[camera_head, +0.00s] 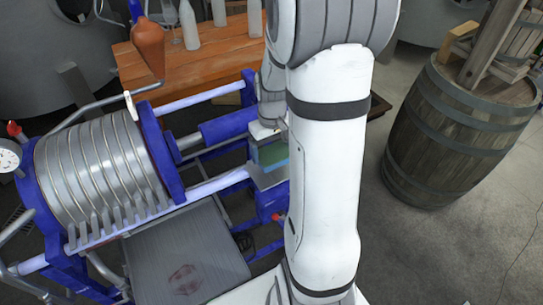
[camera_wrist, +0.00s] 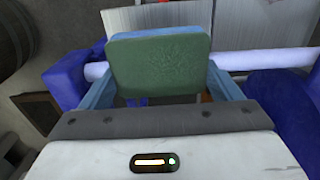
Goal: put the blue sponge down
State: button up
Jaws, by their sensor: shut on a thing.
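The blue sponge (camera_wrist: 160,68) has a green scouring face turned to the wrist camera, with a strip of blue along its top edge. It sits between the two blue fingers of my gripper (camera_wrist: 161,72), which is shut on it. In the head view the sponge (camera_head: 271,153) is a small green-blue patch beside my white arm, partly hidden. It is held close to the blue frame and pale rails of the filter machine (camera_head: 105,170). I cannot tell whether it touches them.
A grey ribbed tray (camera_head: 185,255) lies at the lower front of the machine, with nothing standing on it. An orange wooden table (camera_head: 135,72) with pale bottles (camera_head: 189,25) stands behind. A barrel (camera_head: 450,135) stands at the right, with open floor before it (camera_head: 420,250).

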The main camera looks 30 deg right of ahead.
aim_at(272, 158)
jog(key=shift+s+f, duration=0.15)
jog(key=shift+f, duration=1.8)
jog(key=shift+f, duration=0.15)
jog(key=o, duration=0.8)
